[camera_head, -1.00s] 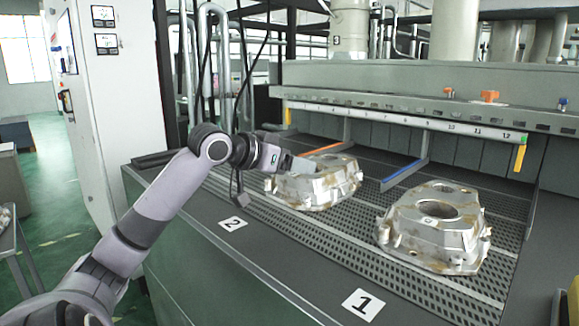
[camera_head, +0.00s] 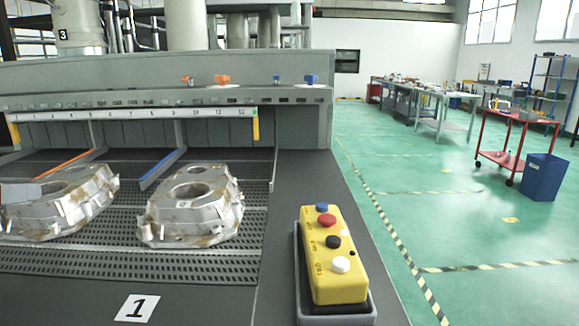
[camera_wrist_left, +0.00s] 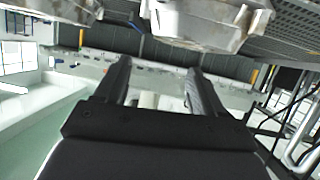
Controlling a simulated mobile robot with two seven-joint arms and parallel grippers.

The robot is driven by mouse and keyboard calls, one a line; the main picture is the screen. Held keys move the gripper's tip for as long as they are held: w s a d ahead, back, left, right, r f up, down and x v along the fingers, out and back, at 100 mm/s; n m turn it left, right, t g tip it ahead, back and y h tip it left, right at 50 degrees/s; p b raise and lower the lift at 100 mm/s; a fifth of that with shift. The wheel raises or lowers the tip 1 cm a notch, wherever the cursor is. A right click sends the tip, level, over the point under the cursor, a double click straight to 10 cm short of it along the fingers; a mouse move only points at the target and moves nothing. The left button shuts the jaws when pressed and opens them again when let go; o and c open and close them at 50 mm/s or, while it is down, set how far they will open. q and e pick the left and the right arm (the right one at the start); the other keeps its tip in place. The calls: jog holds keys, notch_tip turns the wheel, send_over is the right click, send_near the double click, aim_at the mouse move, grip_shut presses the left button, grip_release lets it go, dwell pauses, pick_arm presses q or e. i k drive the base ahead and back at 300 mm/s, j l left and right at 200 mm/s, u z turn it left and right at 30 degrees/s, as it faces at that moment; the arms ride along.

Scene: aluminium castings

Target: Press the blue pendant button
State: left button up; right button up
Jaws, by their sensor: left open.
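The yellow pendant (camera_head: 325,277) lies in a grey holder at the right end of the dark bench top in the head view. Its blue button (camera_head: 322,207) is at the far end, with a red button (camera_head: 326,220), a black button (camera_head: 333,242) and a white button (camera_head: 341,265) nearer me. My left gripper (camera_head: 20,193) shows only as a grey piece at the left edge, by the left casting, far from the pendant. In the left wrist view my left gripper (camera_wrist_left: 157,80) has its fingers apart with nothing between them. My right gripper is out of view.
Two metal castings, left (camera_head: 62,204) and right (camera_head: 192,207), rest on the perforated grating between the left gripper and the pendant. A blue divider bar (camera_head: 162,167) stands behind. The green floor right of the bench is open, with a red cart (camera_head: 515,143) and blue bin (camera_head: 543,177) farther off.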

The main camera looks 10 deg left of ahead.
aim_at(321, 207)
jog(key=k, duration=0.95)
